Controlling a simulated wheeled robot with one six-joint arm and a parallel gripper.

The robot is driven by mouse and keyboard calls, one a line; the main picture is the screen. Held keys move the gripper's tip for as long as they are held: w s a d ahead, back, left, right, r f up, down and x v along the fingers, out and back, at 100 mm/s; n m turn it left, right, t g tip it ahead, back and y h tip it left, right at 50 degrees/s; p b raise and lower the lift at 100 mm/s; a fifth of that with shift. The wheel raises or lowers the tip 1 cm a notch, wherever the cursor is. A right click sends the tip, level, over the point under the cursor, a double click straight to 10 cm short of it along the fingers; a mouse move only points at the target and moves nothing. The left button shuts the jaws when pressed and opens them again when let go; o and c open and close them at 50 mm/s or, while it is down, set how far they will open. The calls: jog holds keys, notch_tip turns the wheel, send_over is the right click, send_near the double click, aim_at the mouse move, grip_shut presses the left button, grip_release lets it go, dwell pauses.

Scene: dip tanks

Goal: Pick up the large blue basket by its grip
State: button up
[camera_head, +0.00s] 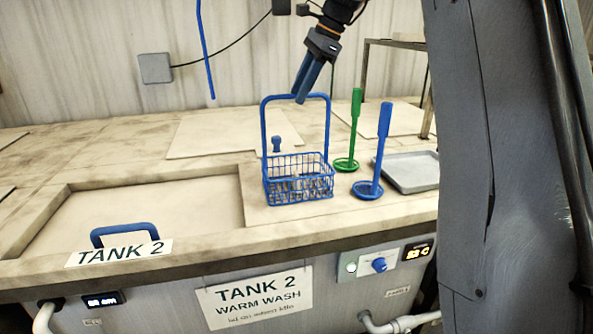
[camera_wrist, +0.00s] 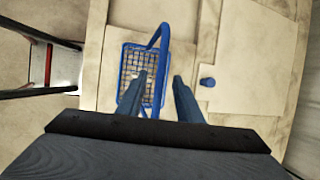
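The large blue basket (camera_head: 298,190) is a wire basket with a tall arched handle. It stands upright on the counter right of the Tank 2 opening, and small items seem to lie inside. Its grip is the top bar of the handle (camera_head: 281,97). My gripper (camera_head: 301,98) points down from above, with its fingertips at about the height of that bar. In the wrist view the fingers (camera_wrist: 161,78) are apart with nothing clamped. The handle (camera_wrist: 164,45) runs through the gap between them in the picture, and the basket (camera_wrist: 130,68) shows below. Contact cannot be told.
A green dipper (camera_head: 355,125) and a blue dipper (camera_head: 382,130) stand upright close right of the basket. A grey tray (camera_head: 412,172) lies beyond them. A blue knob (camera_head: 276,144) is just behind the basket. The Tank 2 lid (camera_head: 150,205) is at left.

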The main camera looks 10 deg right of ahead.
jog(key=shift+p+x, duration=0.35)
jog(key=shift+x, duration=0.85)
jog(key=shift+f, duration=0.25)
grip_shut()
dwell(1.1)
